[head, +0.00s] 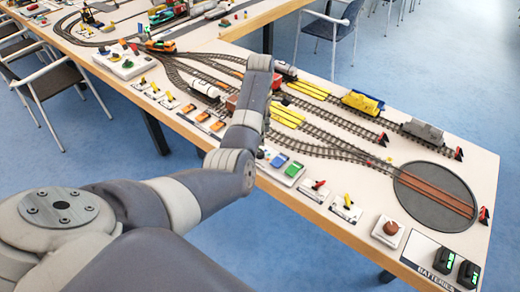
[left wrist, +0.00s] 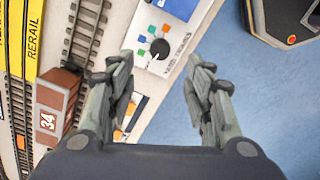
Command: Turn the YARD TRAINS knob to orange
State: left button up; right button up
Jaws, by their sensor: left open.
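The YARD TRAINS knob (left wrist: 159,47) is a round black knob on a white plate (left wrist: 148,65), seen in the left wrist view. Small coloured squares, among them blue, green and orange, lie around one side of it, and lettering runs along the other side. Which colour its pointer faces is too small to tell. My left gripper (left wrist: 159,68) is open and empty, its two fingers on either side of the knob's plate in the picture, apart from the knob. In the head view my left arm hides the knob and most of the gripper. My right gripper is not in view.
A brown wagon (left wrist: 58,105) marked 34 stands on the track beside the plate, near a yellow RERAIL strip (left wrist: 28,45). Another panel (head: 281,165) with blue and green parts lies along the table edge. The turntable (head: 420,200) is at the right. Blue floor lies beyond the edge.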

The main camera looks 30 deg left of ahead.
aim_at(260, 152)
pick_arm(q)
notch_tip(260, 152, down, 9)
jog(key=shift+f, duration=0.15)
jog(key=shift+c, duration=0.4)
jog(key=c, duration=1)
